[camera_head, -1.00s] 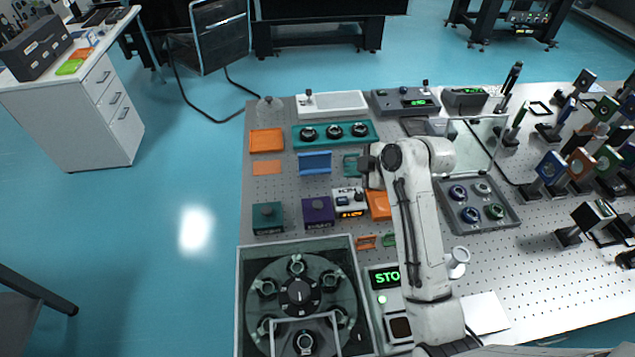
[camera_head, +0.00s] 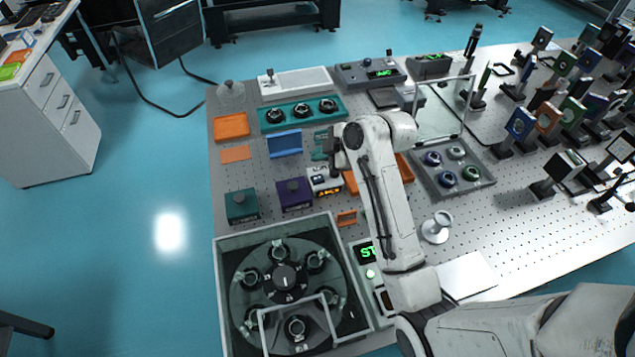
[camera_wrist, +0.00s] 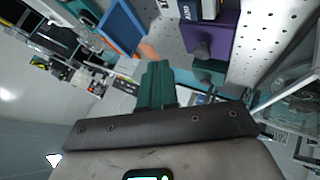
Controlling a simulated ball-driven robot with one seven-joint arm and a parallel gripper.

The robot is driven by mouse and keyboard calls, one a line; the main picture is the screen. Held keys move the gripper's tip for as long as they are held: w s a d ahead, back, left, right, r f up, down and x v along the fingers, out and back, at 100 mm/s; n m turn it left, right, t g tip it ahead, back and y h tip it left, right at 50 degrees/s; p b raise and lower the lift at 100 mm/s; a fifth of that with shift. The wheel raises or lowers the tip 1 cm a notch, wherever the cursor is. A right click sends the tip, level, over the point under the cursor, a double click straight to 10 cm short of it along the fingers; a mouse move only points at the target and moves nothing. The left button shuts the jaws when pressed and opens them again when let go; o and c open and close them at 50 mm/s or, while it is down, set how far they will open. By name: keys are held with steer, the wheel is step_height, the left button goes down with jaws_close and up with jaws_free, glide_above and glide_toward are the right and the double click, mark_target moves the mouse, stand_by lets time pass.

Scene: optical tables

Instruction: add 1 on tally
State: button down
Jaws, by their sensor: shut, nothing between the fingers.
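A small white box with a lit orange display (camera_head: 323,180) stands mid-table, right of a purple box. It may be the tally, but its label is too small to read. Its edge also shows at the top of the wrist view (camera_wrist: 194,9). My gripper (camera_head: 335,158) is above the table, close behind and above this box in the head view, apart from it as far as I can tell. In the wrist view my shut, dark teal fingers (camera_wrist: 157,84) hold nothing. My arm hides part of the table to the right of the box.
A purple box (camera_head: 293,194) and a teal box (camera_head: 241,205), each with a knob, stand left. A blue holder (camera_head: 284,144) and orange tray (camera_head: 231,127) lie behind. A walled carousel (camera_head: 219,290) stands in front. Pegboard around the orange mat (camera_head: 235,154) is free.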

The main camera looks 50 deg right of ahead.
mark_target(320, 180)
steer(key=shift+f+b, duration=1.5)
steer(key=shift+f, duration=1.1)
steer(key=shift+f, duration=0.1)
steer(key=shift+f, duration=0.3)
steer(key=shift+f+b, duration=0.35)
steer(key=shift+f, duration=0.1)
stand_by(0.5)
steer(key=shift+r, duration=0.15)
steer(key=shift+r+p, duration=0.75)
steer(key=shift+p, duration=0.1)
steer(key=shift+r+p, duration=2.15)
steer(key=shift+r, duration=0.35)
